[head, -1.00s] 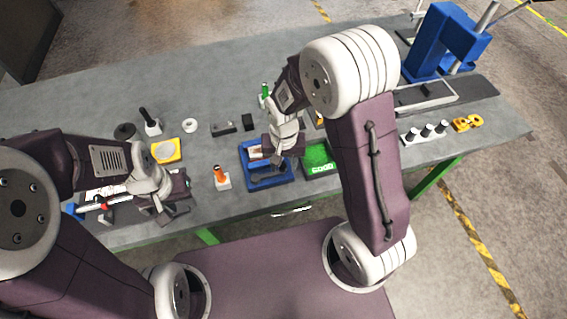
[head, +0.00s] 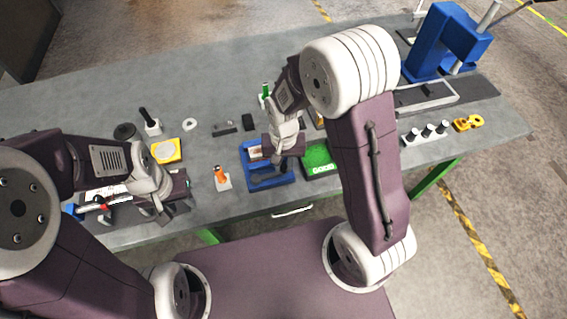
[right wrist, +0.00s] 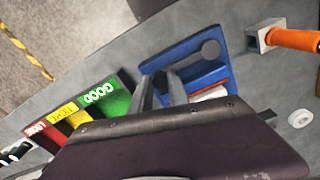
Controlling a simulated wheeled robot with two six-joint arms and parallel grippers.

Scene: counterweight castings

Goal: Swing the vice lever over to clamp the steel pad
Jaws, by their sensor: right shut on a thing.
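The blue vice (head: 272,182) sits near the front edge of the table. Its dark grey lever (right wrist: 210,48) has a round end and a bar running toward my right gripper. A pale and reddish piece, seemingly the steel pad (right wrist: 208,93), lies in the vice, partly hidden. My right gripper (head: 284,168) is low over the right part of the vice; in the right wrist view its fingers (right wrist: 162,90) are shut on the lever, the exact contact being hard to see. My left gripper (head: 162,212) looks open and empty, at the table's front left.
A green GOOD tray (head: 318,158) stands just right of the vice, with yellow and red trays beside it in the right wrist view. An orange-handled tool (head: 221,178) stands left of the vice. A blue press (head: 447,42) stands at the back right.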

